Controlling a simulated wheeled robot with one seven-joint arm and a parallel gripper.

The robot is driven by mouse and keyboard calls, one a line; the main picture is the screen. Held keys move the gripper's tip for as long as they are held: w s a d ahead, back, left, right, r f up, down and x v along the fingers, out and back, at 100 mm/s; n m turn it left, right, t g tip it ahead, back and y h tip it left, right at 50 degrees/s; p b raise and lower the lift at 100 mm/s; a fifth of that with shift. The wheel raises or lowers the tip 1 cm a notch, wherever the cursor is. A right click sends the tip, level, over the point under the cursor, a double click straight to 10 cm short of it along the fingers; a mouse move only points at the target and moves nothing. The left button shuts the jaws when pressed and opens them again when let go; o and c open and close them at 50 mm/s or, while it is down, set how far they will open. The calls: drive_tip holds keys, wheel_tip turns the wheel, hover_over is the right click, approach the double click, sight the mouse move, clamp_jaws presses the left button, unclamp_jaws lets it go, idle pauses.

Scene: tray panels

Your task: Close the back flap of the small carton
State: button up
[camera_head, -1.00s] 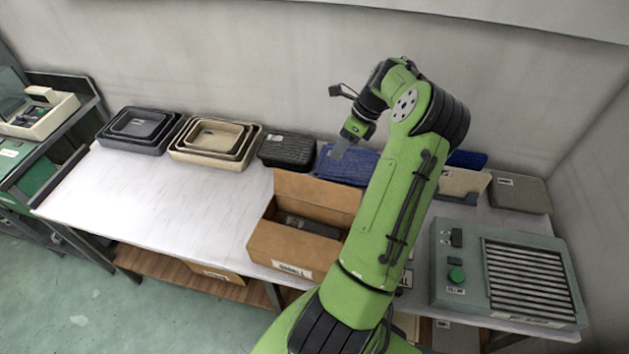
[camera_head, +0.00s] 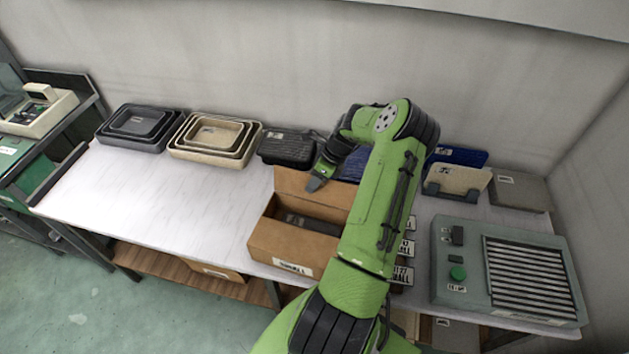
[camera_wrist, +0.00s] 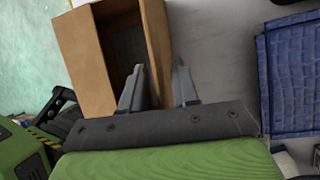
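The small carton (camera_head: 280,248) is an open brown box on the table with a "SMALL" label on its front. Its back flap (camera_head: 292,185) stands up along the rear edge, and a dark item (camera_head: 308,224) lies inside. My gripper (camera_head: 316,184) is at the top of the back flap, pointing down. In the wrist view the gripper fingers (camera_wrist: 160,88) are apart. The carton (camera_wrist: 82,62) lies on the left there, and the back flap (camera_wrist: 157,40) runs down toward the gap between the fingers. Whether they touch it I cannot tell. My arm hides the carton's right side.
Behind the carton are a black ribbed case (camera_head: 287,147) and a blue textured panel (camera_wrist: 292,80). Nested beige trays (camera_head: 215,140) and dark trays (camera_head: 140,128) stand back left. A grey-green machine (camera_head: 460,270) stands right. The table left of the carton is clear.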

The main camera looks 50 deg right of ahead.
drive_tip(key=shift+c, duration=0.4)
clamp_jaws()
idle(0.9)
